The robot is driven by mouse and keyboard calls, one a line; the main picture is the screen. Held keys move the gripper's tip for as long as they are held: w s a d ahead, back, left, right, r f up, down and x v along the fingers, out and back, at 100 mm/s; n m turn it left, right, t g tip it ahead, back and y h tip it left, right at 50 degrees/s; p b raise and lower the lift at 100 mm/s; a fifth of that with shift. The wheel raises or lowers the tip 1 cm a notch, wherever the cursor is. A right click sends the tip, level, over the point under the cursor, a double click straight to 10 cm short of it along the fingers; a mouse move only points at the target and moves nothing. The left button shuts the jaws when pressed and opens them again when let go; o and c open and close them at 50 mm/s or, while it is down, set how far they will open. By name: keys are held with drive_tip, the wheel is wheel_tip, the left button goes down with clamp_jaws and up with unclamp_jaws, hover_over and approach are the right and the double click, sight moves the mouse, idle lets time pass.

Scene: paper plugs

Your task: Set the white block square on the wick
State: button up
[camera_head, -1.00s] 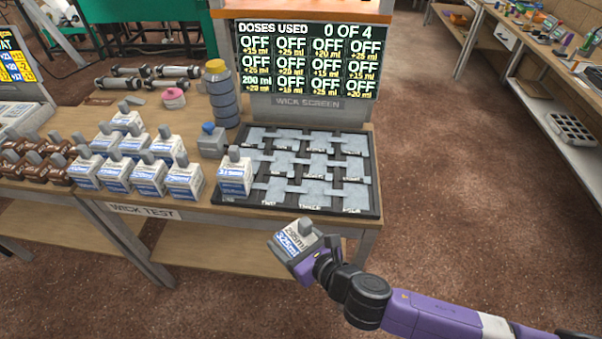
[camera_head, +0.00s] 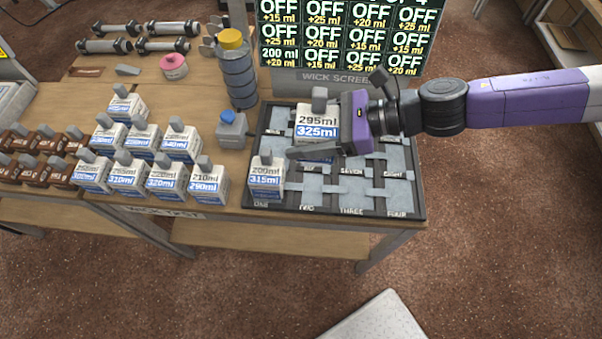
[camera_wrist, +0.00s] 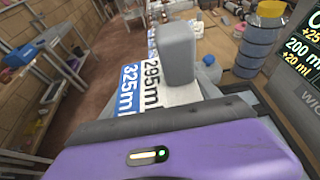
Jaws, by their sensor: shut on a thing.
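My gripper (camera_head: 330,150) is shut on a white block (camera_head: 317,114) with a grey knob on top, labelled 295ml and 325ml. It holds the block upright over the back part of the dark wick tray (camera_head: 416,208). The block's underside and any gap to the tray are hidden. In the wrist view the held block (camera_wrist: 160,88) shows its label and grey knob. Pale grey wick pads (camera_head: 352,198) with linking strips cover the tray. Another white block (camera_head: 267,180), labelled 200ml and 315ml, stands upright on the pad at the front left, marked ONE.
Several white blocks (camera_head: 125,173) and brown blocks (camera_head: 35,172) stand in rows on the table's left. A small grey block with a blue top (camera_head: 231,130) and a yellow-capped bottle (camera_head: 238,75) stand left of the tray. The wick screen (camera_head: 345,35) rises behind it.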

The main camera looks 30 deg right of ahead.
wheel_tip(320, 180, down, 20)
drive_tip(key=shift+r+b, duration=0.15)
drive_tip(key=shift+b, duration=0.3)
drive_tip(key=shift+f, duration=0.2)
drive_tip(key=o, duration=1.8)
drive_tip(key=shift+o, duration=0.2)
drive_tip(key=shift+r, duration=0.2)
drive_tip(key=shift+s+d, duration=0.15)
drive_tip(key=shift+d, duration=0.15)
drive_tip(key=b+v, duration=0.3)
drive_tip(key=v, duration=0.8)
drive_tip(key=shift+s+d+r, duration=0.1)
drive_tip(key=shift+r, duration=0.15)
